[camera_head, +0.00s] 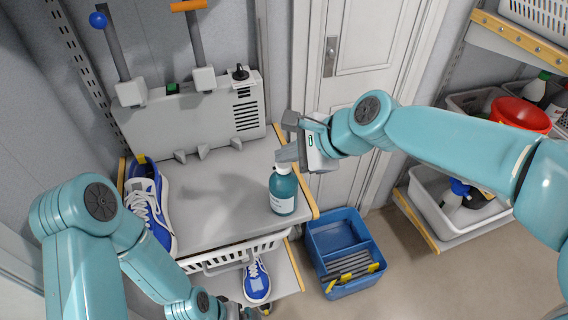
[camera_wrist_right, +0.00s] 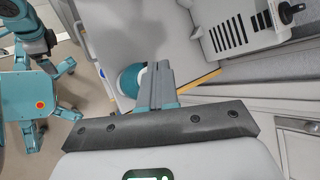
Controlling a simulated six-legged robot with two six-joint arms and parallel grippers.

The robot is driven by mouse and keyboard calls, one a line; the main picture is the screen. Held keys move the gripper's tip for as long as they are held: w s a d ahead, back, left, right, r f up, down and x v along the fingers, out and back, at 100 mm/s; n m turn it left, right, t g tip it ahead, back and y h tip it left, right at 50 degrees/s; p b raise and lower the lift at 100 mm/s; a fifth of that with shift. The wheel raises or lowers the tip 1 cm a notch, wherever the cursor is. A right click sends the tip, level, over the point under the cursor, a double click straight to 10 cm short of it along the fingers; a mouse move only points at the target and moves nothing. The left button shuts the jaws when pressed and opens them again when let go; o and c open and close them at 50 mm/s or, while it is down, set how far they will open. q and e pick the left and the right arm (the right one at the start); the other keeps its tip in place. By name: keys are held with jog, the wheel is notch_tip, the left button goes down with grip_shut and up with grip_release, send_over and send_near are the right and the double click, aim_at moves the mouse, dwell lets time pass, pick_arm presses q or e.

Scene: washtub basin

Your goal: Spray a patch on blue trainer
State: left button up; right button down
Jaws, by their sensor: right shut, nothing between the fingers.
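A teal bottle (camera_head: 283,192) with a white label and pale top stands upright on the bench near its right edge. My right gripper (camera_head: 284,152) is shut and empty at the bottle's top; I cannot tell whether it touches. In the right wrist view the shut fingers (camera_wrist_right: 155,85) partly cover the round teal bottle (camera_wrist_right: 129,82). A blue trainer (camera_head: 256,281) with a pale patch on it is on the lower shelf. More blue-and-white trainers (camera_head: 150,208) are at the bench's left end. My left gripper (camera_head: 238,311) is at the bottom edge, mostly hidden, near the lower trainer.
A white wire basket (camera_head: 232,253) hangs under the bench (camera_head: 222,205). A blue caddy (camera_head: 343,236) stands on the floor to the right. A grey panel (camera_head: 190,110) with levers stands at the back. Shelves with bins (camera_head: 435,210) are at the right.

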aim_at(288, 165)
jog(key=shift+f, duration=0.1)
dwell(0.5)
jog(key=shift+f, duration=0.4)
jog(key=shift+r+p, duration=0.3)
jog(key=shift+r, duration=0.1)
notch_tip(288, 165, up, 6)
jog(key=p, duration=0.6)
jog(key=shift+r, duration=0.15)
dwell(0.3)
